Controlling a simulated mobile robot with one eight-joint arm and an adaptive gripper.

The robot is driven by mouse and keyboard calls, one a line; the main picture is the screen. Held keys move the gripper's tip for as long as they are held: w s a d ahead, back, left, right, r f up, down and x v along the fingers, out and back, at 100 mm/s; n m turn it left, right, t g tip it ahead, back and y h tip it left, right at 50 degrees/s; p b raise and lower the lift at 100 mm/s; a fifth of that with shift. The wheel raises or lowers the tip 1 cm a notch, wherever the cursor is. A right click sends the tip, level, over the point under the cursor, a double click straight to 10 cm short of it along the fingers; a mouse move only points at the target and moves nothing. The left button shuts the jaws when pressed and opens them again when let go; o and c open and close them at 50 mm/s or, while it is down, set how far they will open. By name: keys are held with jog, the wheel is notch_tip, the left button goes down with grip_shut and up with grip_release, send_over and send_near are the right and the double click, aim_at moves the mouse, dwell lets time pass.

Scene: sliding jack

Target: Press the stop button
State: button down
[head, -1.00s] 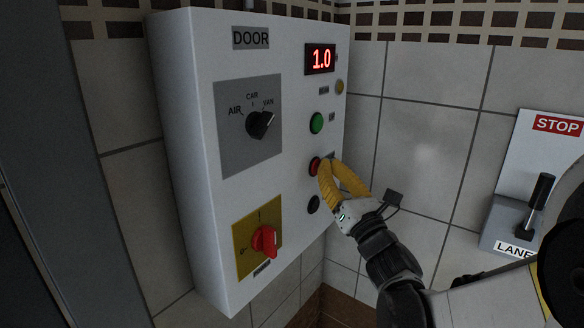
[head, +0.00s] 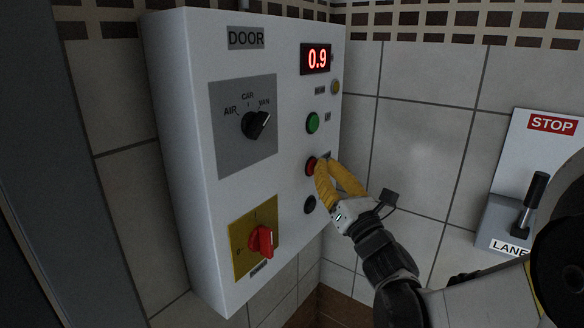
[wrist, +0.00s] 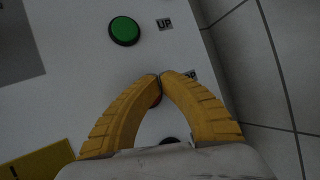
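The red button (head: 311,166) sits on the front of the white DOOR panel (head: 180,150), below the green button (head: 313,123). My gripper (head: 322,164) is at the red button, its yellow fingertips covering the right part of it. In the wrist view my gripper's tips (wrist: 160,77) meet, with nothing held between them. A sliver of the red button (wrist: 156,99) shows between the fingers. The label beside it (wrist: 190,74) is partly hidden, with a final P readable. I cannot tell whether the tips touch the button or whether it is pressed in.
The green button also shows in the wrist view (wrist: 125,31), beside an UP label. A black button (head: 310,204) is below the red one. The display (head: 317,59) reads 0.9. A selector knob (head: 256,124) and red rotary switch (head: 262,240) are left. A STOP/LANE lever box (head: 520,215) is right.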

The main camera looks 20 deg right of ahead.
jog(key=shift+s+d, duration=0.3)
jog(key=shift+s, duration=0.2)
jog(key=s+d, duration=0.1)
jog(key=s, duration=0.1)
jog(key=s+d, duration=0.1)
jog(key=s, duration=0.1)
jog(key=shift+s+d, duration=0.1)
jog(key=shift+d, duration=0.2)
jog(key=shift+f, duration=0.1)
dwell(0.4)
